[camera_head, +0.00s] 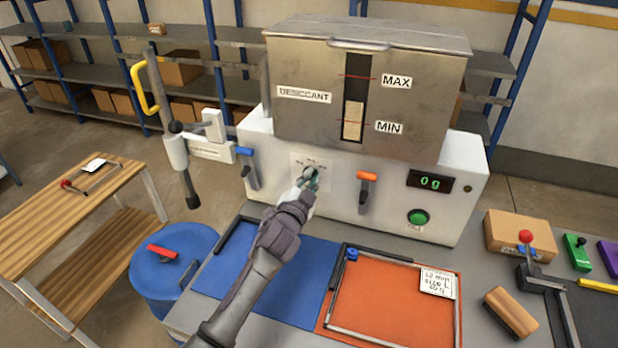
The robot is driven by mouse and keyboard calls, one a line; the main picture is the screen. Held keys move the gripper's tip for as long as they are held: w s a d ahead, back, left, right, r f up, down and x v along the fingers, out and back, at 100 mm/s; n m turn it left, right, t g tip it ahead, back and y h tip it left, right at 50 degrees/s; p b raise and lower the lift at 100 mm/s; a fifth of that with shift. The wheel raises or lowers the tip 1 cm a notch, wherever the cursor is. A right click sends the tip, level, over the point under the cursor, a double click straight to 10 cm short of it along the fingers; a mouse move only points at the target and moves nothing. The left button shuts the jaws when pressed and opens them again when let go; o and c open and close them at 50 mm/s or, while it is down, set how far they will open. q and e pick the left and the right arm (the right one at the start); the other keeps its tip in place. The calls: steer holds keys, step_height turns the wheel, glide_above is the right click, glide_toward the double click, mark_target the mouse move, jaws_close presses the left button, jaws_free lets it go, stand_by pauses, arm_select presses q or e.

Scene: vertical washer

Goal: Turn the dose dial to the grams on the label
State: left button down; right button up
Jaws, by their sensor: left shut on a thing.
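The dose dial sits on a pale plate (325,165) on the front of the white machine (390,195), and my gripper mostly hides it. My left gripper (309,181) is shut on the dial, its arm reaching up from the bottom. The green display (430,182) on the machine reads 0 g. A white label (437,283) lies at the upper right of the orange mat (385,300); its small print seems to read 12 mm, size L, 40 g, though the figures are blurred. My right gripper is not in view.
A steel desiccant hopper (290,110) tops the machine. An orange-handled lever (366,190) and green button (418,217) are right of the dial, a blue-handled lever (246,165) left. A black-and-silver frame (335,310) lies on the orange mat. The blue mat (225,275) is partly bare.

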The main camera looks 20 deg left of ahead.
arm_select(q)
steer(key=shift+d+f+m, duration=0.1)
steer(key=shift+m, duration=0.8)
steer(key=c, duration=1.2)
jaws_free()
steer(key=s, duration=1.2)
steer(key=shift+a, duration=0.2)
steer(key=shift+s+f, duration=0.1)
steer(key=shift+f, duration=0.05)
